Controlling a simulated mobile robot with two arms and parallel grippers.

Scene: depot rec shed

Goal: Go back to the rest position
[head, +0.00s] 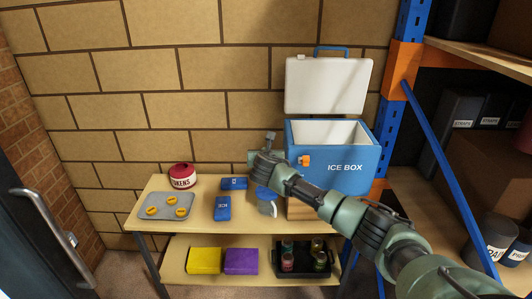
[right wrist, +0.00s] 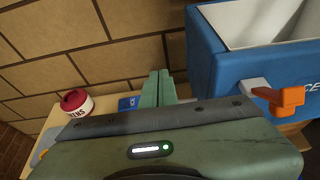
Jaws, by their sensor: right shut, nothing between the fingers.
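My right gripper (head: 270,136) is raised above the wooden table, just left of the ice box and apart from it as far as I can tell. In the right wrist view its two green fingers (right wrist: 157,88) are together with nothing between them. The blue ice box (head: 350,178) stands at the table's right end, with its white lid (head: 328,86) up and an orange latch (head: 304,160) on its front. The box also shows in the right wrist view (right wrist: 225,70). My left gripper is in neither view.
Below sit yellow (head: 204,260) and purple (head: 241,261) blocks and a black crate (head: 302,273). A blue rack post (head: 398,70) stands right.

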